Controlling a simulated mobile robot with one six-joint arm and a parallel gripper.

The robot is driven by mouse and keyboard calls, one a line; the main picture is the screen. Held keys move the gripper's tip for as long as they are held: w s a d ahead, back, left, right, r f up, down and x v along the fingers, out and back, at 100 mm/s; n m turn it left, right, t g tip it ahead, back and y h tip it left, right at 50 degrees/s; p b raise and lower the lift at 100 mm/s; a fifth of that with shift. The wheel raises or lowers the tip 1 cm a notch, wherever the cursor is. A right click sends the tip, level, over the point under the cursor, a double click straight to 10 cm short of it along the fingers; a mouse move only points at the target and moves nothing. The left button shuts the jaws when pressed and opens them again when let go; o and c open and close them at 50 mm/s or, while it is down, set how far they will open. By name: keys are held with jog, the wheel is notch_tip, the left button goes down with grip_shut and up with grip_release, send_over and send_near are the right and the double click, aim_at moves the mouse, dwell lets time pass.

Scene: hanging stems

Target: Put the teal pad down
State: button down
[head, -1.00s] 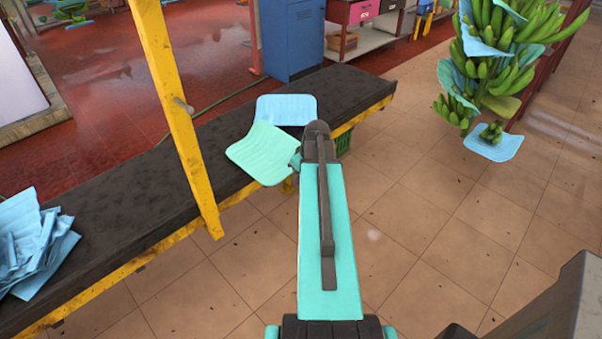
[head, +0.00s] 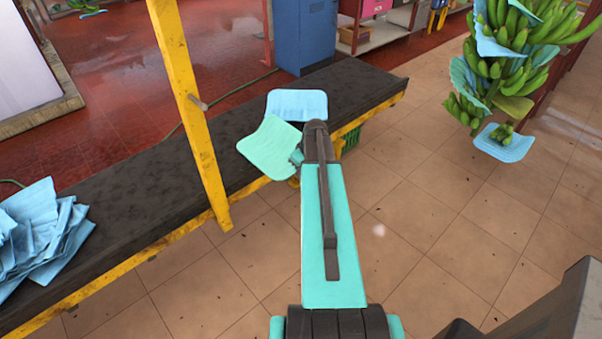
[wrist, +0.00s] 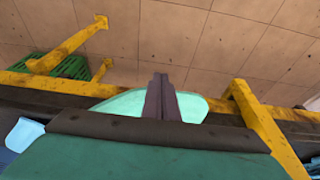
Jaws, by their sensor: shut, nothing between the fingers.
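The teal pad (head: 270,148) lies over the front part of the dark conveyor belt (head: 150,200) in the head view, beside a light blue pad (head: 297,104). In the wrist view the teal pad (wrist: 193,104) shows on both sides of my fingers, across the belt's yellow edge rail. My gripper (wrist: 160,88) is shut with nothing between its fingers, in front of the pad in that view. I cannot tell whether the fingertips touch it. In the head view my arm hides the fingertips and part of the pad's right side.
A yellow post (head: 190,110) stands at the belt's front edge, left of the pad. A heap of blue pads (head: 40,235) lies on the belt at far left. A banana bunch (head: 505,65) hangs at right. Tiled floor (head: 430,200) is open between.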

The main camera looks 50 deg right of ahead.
aim_at(290, 166)
jog(key=w+b, duration=0.1)
jog(key=w, duration=0.4)
jog(key=w+b, duration=0.1)
jog(key=w, duration=0.2)
jog(key=shift+w+d+f+b, duration=0.1)
jog(key=shift+w+d+b, duration=0.2)
jog(key=shift+w+d, duration=0.05)
jog(key=shift+w, duration=0.5)
jog(key=shift+s, duration=0.15)
jog(key=shift+s+a, duration=0.15)
jog(key=shift+s, duration=0.35)
jog(key=s, duration=0.3)
jog(key=shift+a+b, duration=0.2)
jog(key=shift+b, duration=0.2)
jog(key=shift+s+d+r, duration=0.15)
jog(key=shift+d+r, duration=0.05)
jog(key=shift+r, duration=0.55)
jog(key=b+v, duration=0.2)
jog(key=v, duration=0.6)
jog(key=shift+r, duration=0.35)
